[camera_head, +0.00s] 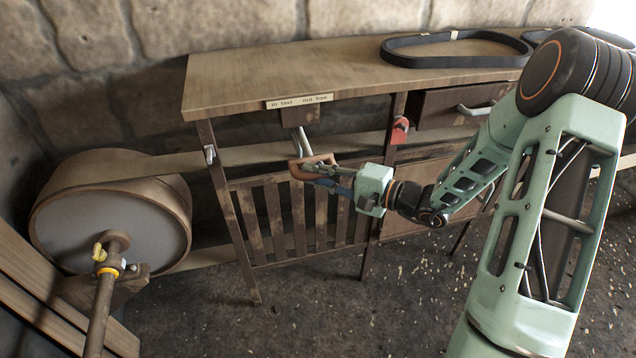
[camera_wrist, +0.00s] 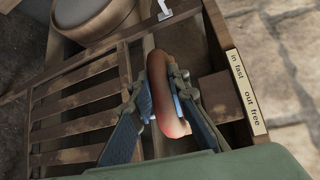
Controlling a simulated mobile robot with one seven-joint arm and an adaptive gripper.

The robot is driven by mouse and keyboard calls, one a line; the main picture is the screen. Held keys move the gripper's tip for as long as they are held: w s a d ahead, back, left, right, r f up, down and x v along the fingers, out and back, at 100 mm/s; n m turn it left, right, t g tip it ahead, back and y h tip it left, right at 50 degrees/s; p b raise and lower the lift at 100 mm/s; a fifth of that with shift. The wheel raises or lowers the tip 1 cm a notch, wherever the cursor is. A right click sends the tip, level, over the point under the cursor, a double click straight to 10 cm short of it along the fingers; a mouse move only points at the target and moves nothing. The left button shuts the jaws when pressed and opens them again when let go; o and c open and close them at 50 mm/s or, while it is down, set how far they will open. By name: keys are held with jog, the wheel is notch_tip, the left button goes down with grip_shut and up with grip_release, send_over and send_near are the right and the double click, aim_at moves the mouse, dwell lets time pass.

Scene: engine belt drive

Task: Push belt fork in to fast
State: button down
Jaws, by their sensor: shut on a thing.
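The belt fork's handle is a rounded brown wooden grip (camera_head: 296,166) on a pale metal rod (camera_head: 303,142) below the bench front. A label strip (camera_head: 299,102) above reads "in fast" and "out free". It also shows in the wrist view (camera_wrist: 246,92). The fork's far end is hidden.
A large drum (camera_head: 110,215) stands at left, with a flat belt (camera_head: 245,156) running right from it behind the slatted guard (camera_head: 290,215). A red part (camera_head: 400,130) sits on the bench leg. A loose black belt (camera_head: 450,60) lies on the bench top. The floor in front is open.

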aim_at(334, 160)
jog(key=w+a+b, duration=0.2)
jog(key=w, duration=0.5)
jog(key=shift+w+r, duration=0.15)
jog(key=c, duration=1.8)
grip_release()
jog(key=shift+w, duration=0.1)
jog(key=v, duration=1.1)
jog(key=shift+s+d, duration=0.2)
jog(key=shift+s, duration=0.05)
jog(key=shift+s+d, duration=0.1)
jog(key=shift+d, duration=0.1)
